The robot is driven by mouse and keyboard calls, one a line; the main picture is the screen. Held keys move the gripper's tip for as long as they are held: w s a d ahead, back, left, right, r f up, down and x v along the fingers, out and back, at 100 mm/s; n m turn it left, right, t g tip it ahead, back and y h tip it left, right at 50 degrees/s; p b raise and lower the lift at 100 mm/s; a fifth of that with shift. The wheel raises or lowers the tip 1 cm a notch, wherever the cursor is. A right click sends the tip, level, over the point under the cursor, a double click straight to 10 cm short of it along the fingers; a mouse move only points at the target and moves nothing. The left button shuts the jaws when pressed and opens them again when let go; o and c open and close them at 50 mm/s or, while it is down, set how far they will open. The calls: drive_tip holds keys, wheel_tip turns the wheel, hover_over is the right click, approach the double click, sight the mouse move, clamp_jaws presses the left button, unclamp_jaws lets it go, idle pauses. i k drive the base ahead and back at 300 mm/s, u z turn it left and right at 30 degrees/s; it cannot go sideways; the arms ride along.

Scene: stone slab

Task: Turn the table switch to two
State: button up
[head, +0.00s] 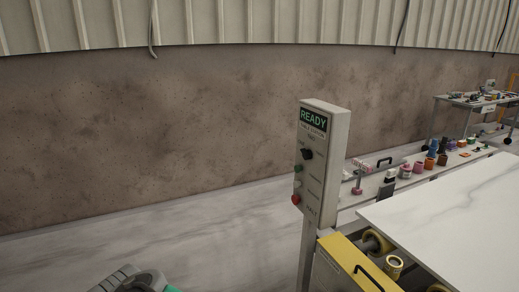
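The switch box (321,160) is a tall light-grey panel on a post. It carries a green "READY" display (313,118) at its top. A black rotary knob (307,154) sits below the display; its exact setting is too small to read. A green button (298,169) and a red button (296,199) sit lower on the same face. My gripper (140,281) shows only in part at the bottom edge, left of the box and well apart from it. Its fingers cannot be made out.
A white stone slab (462,215) lies on a table at the right, beside a yellow frame part (352,264) with rollers. A long bench (408,178) with tools and coloured cups stands behind, and a cart (474,103) further back. The floor left of the post is clear.

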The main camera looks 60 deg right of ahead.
sight(307, 155)
drive_tip(key=z, duration=0.4)
drive_tip(key=i, duration=1.55)
drive_tip(key=z, duration=0.8)
drive_tip(key=i, duration=0.25)
drive_tip(key=z, duration=0.15)
